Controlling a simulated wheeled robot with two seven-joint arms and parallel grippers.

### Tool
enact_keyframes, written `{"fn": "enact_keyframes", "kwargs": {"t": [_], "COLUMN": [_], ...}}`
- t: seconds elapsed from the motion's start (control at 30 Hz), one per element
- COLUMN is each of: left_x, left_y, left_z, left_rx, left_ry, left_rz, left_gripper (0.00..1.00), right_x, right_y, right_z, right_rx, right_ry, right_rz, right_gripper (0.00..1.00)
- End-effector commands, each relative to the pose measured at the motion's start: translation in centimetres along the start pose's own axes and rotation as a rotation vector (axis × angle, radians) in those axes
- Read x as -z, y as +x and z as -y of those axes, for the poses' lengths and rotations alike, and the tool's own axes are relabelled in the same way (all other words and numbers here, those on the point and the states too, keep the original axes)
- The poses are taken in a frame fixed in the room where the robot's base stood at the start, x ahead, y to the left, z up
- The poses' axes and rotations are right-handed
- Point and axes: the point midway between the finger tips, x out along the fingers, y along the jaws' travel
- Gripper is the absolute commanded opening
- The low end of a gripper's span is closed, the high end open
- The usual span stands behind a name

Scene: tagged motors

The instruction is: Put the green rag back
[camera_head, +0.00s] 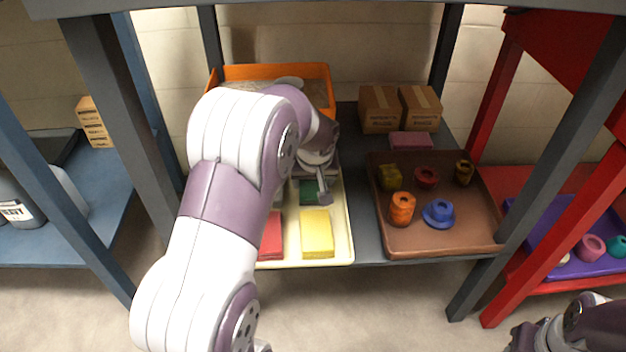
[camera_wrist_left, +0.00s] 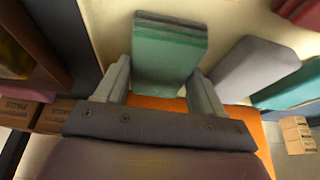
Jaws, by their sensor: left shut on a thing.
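The green rag (camera_wrist_left: 170,55) looks like a folded stack in the left wrist view, between the fingers of my left gripper (camera_wrist_left: 160,88), which is shut on it. In the head view the green rag (camera_head: 308,191) shows partly beside my left gripper (camera_head: 322,192), over the cream tray (camera_head: 341,240). I cannot tell whether it touches the tray. A red rag (camera_head: 271,238) and a yellow rag (camera_head: 317,233) lie at the tray's front. A grey rag (camera_wrist_left: 255,68) and a teal rag (camera_wrist_left: 292,88) lie beside the green one. My right gripper (camera_head: 524,338) is at the lower right, its jaws unclear.
An orange bin (camera_head: 290,71) stands behind the cream tray. A brown tray (camera_head: 440,240) with several coloured parts is to the right, with cardboard boxes (camera_head: 400,108) behind it. Grey shelf posts (camera_head: 545,165) flank the space. A purple tray (camera_head: 590,268) is at far right.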

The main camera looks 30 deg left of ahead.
Motion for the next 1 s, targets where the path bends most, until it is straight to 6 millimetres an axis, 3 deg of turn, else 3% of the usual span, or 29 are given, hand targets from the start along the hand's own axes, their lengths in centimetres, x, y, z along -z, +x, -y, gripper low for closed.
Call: {"fn": "enact_keyframes", "kwargs": {"t": [0.03,0.1,0.43,0.8,1.0], "left_x": [-0.1,-0.1,0.2,0.4,0.0], "left_y": [0.2,0.1,-0.4,-9.9,-12.1], "left_z": [0.0,0.0,0.0,-0.1,-0.1], "left_rx": [0.000,0.000,0.000,-0.001,-0.001], "left_ry": [0.000,0.000,0.000,0.001,0.006], "left_rz": [0.001,0.001,-0.001,0.000,0.004], "left_gripper": [0.72,0.94,0.94,0.94,0.94], "right_x": [0.0,0.0,0.0,0.8,1.0], "right_y": [0.1,0.1,-0.3,-7.0,-8.2], "right_z": [0.0,0.0,0.0,0.0,0.0], "right_rx": [0.000,0.000,0.000,0.000,0.000], "right_ry": [0.000,0.000,0.000,0.000,0.000], "right_rz": [0.000,0.000,0.001,0.000,0.000], "right_gripper": [0.38,0.38,0.38,0.38,0.38]}}
